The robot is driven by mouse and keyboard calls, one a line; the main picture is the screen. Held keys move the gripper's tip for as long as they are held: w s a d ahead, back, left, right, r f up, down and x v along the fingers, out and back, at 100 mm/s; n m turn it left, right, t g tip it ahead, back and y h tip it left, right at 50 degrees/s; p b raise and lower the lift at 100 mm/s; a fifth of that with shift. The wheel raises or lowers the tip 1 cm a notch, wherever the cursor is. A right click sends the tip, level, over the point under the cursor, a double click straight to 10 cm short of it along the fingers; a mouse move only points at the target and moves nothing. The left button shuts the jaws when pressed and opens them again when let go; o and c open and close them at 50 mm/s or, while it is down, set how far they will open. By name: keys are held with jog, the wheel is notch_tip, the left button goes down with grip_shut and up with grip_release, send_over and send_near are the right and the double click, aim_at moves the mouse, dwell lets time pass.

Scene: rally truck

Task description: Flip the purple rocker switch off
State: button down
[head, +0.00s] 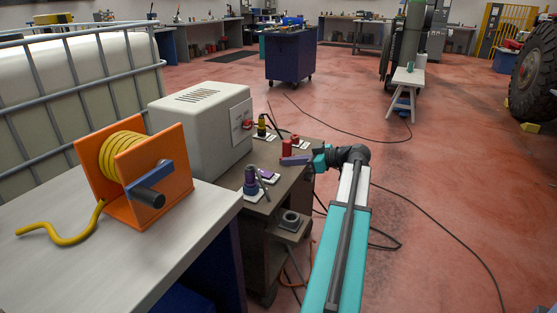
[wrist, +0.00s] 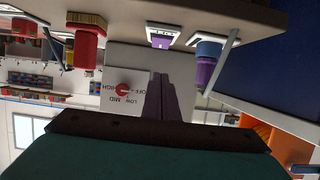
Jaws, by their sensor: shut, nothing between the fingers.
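The purple rocker switch (head: 268,174) sits in a pale plate on the dark bench top, beside a purple plug (head: 250,181). In the wrist view, which is upside down, the purple switch (wrist: 160,41) shows just beyond my fingertips. Which way it is tipped is too small to tell. My gripper (head: 284,161) has purple fingers and is shut and empty, low over the bench. It is a little right of and beyond the switch in the head view. The closed fingers (wrist: 158,78) appear apart from the switch.
A red plug (head: 287,148) and a yellow-black plug (head: 262,126) stand near my gripper. The beige box (head: 205,122) with a red dial (wrist: 123,90) stands behind. An orange cable reel (head: 135,170) is on the near table. The floor at right is mostly clear.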

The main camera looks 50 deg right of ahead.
jog(key=s, duration=0.2)
jog(key=s+d, duration=0.1)
jog(key=s, duration=0.1)
jog(key=shift+s+r, duration=0.1)
jog(key=shift+r, duration=0.05)
jog(key=shift+s, duration=0.1)
dwell(0.4)
